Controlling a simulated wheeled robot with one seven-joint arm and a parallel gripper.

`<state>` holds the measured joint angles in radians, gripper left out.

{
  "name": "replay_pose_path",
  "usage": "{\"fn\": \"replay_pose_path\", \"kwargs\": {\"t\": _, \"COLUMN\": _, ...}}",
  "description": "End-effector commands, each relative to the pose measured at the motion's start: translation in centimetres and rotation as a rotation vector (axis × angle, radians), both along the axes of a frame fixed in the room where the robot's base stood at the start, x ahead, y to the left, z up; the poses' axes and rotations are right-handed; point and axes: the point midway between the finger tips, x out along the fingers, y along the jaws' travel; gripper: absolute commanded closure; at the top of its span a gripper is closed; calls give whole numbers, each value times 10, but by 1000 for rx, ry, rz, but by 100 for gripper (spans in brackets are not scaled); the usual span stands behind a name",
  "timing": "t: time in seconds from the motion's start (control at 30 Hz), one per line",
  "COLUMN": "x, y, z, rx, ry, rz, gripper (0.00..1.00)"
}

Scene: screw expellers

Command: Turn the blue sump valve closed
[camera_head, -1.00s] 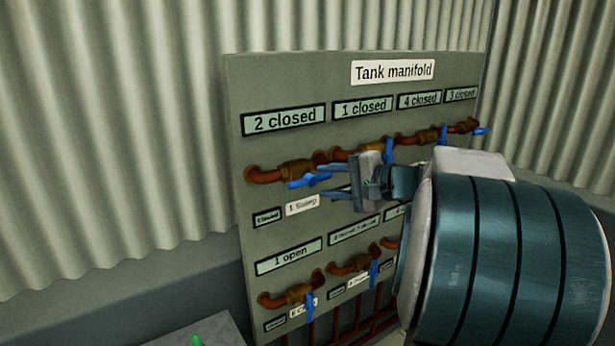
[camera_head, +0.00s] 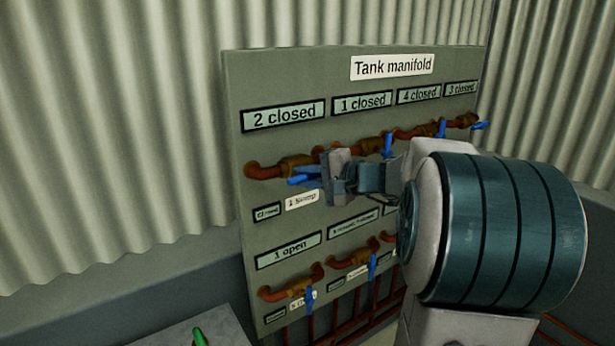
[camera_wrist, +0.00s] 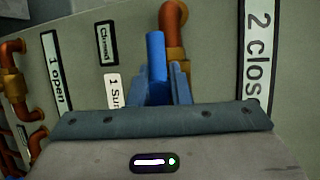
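The sump valve's blue handle (camera_head: 297,181) is at the upper left of the manifold panel, on a brown pipe fitting (camera_head: 292,162). It points left, roughly along the pipe. A label below reads like "1 Sump" (camera_head: 303,200). My gripper (camera_head: 314,178) is at the handle, its fingers close together around it. In the wrist view the handle (camera_wrist: 156,55) rises between the two narrow-set fingers (camera_wrist: 162,88), which appear shut on it. Exact contact is partly hidden by the gripper body.
The grey panel (camera_head: 240,80) has a "Tank manifold" sign (camera_head: 392,66). A "2 closed" plate (camera_head: 284,115) is above the sump valve. Another blue-handled valve (camera_head: 388,145) is close to the right, and a lower row (camera_head: 309,299) below. A green item (camera_head: 199,338) sits on a grey surface at bottom left.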

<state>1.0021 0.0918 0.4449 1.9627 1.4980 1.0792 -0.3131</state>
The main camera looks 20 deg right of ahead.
Motion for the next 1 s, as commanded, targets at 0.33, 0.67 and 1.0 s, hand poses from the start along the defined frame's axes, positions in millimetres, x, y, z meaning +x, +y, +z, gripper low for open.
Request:
{"fn": "replay_pose_path", "kwargs": {"t": 0.33, "x": 0, "y": -1, "z": -3, "rx": 67, "ry": 16, "rz": -1, "gripper": 100}}
{"fn": "replay_pose_path", "kwargs": {"t": 0.67, "x": 0, "y": 0, "z": -3, "rx": 313, "ry": 66, "rz": 1, "gripper": 100}}
{"fn": "replay_pose_path", "kwargs": {"t": 1.0, "x": 0, "y": -1, "z": -1, "rx": 631, "ry": 131, "rz": 1, "gripper": 100}}
